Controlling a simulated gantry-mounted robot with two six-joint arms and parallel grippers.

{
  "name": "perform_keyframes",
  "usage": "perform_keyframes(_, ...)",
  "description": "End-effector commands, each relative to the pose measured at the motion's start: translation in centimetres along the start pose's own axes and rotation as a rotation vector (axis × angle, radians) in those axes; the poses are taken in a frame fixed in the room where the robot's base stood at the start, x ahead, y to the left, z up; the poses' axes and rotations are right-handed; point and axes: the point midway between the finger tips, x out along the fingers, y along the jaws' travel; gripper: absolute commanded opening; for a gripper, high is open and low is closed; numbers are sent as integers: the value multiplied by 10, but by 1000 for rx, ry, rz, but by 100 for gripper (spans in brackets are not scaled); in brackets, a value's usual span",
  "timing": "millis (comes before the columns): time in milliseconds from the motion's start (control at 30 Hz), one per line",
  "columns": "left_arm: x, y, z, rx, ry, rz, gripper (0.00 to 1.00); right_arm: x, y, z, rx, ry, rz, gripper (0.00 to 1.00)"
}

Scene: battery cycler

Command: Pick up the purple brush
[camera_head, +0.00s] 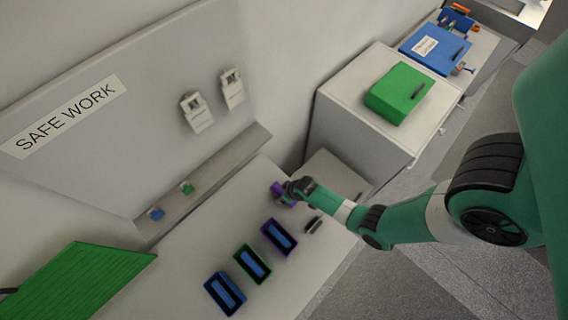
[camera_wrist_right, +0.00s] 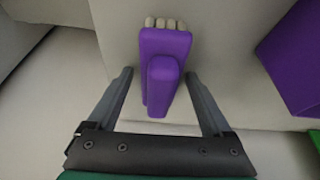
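The purple brush (camera_head: 277,189) is on the white table, right of its middle, partly covered by my right gripper (camera_head: 291,191). In the right wrist view the brush (camera_wrist_right: 166,45) has a raised handle facing the camera and pale bristles at its far end. My right gripper (camera_wrist_right: 160,74) is open there, with one finger on each side of the handle and visible gaps between fingers and brush. My left gripper is in neither view.
A purple-rimmed holder (camera_head: 278,237), a green-rimmed holder (camera_head: 252,263) and a blue-rimmed holder (camera_head: 225,293) stand in a row on the table. A small dark object (camera_head: 314,225) lies nearby. A green box (camera_head: 400,92) sits on the cabinet behind.

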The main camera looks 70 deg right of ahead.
Motion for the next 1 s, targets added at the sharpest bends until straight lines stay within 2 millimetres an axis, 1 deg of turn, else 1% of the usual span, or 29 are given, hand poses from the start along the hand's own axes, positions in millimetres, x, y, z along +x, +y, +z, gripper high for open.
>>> perform_keyframes(33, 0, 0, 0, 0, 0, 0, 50, 0, 0, 0, 0, 0, 0, 73)
perform_keyframes(67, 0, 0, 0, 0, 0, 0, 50, 0, 0, 0, 0, 0, 0, 68)
perform_keyframes(100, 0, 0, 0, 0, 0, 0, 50, 0, 0, 0, 0, 0, 0, 60)
perform_keyframes(167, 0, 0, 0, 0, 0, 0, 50, 0, 0, 0, 0, 0, 0, 50)
perform_keyframes(200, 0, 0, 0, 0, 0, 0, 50, 0, 0, 0, 0, 0, 0, 42)
perform_keyframes(267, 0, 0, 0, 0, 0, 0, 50, 0, 0, 0, 0, 0, 0, 32)
perform_keyframes(300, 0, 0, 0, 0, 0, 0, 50, 0, 0, 0, 0, 0, 0, 24)
perform_keyframes(433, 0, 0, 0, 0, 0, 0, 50, 0, 0, 0, 0, 0, 0, 1)
perform_keyframes(667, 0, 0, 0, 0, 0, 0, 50, 0, 0, 0, 0, 1, 0, 0)
perform_keyframes(767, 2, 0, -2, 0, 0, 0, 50, -5, 0, -2, 0, 2, 0, 0)
perform_keyframes(867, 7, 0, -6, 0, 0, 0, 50, -19, 0, -9, 0, 4, 0, 0)
perform_keyframes(1000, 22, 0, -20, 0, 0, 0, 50, -54, 0, -23, 0, 4, 0, 0)
